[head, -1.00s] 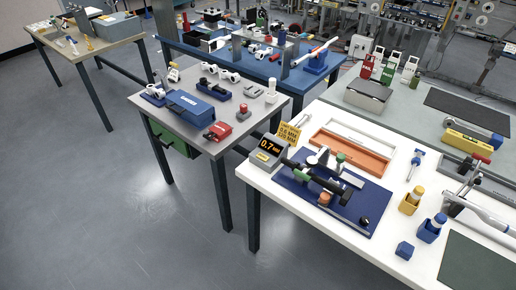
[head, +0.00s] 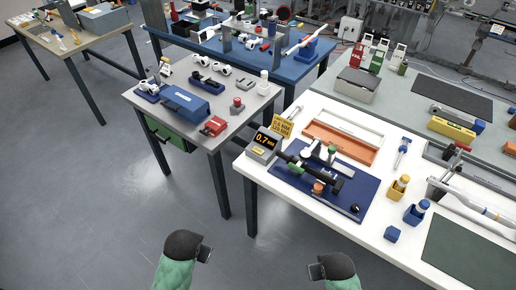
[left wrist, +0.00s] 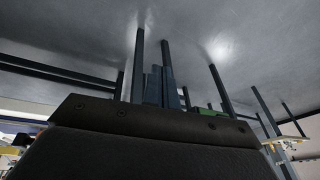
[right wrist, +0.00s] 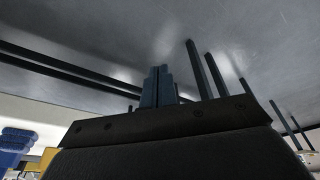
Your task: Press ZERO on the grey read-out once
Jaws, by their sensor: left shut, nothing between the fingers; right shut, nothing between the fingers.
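The grey read-out (head: 263,145) stands at the left corner of the white table, its lit display showing 0.7 in orange. A pale yellow button shows on its lower front; its lettering is too small to read. My left gripper (head: 204,254) is low at the bottom of the head view, over the floor and well short of the table. Its shut fingers show in the left wrist view (left wrist: 160,85). My right gripper (head: 314,270) is also low, in front of the white table. Its shut fingers show in the right wrist view (right wrist: 158,85). Both are empty and apart from the read-out.
A yellow sign (head: 282,126) stands behind the read-out. A blue mat (head: 345,200) with a black-handled fixture (head: 310,172) lies to its right. Open floor lies left of the white table.

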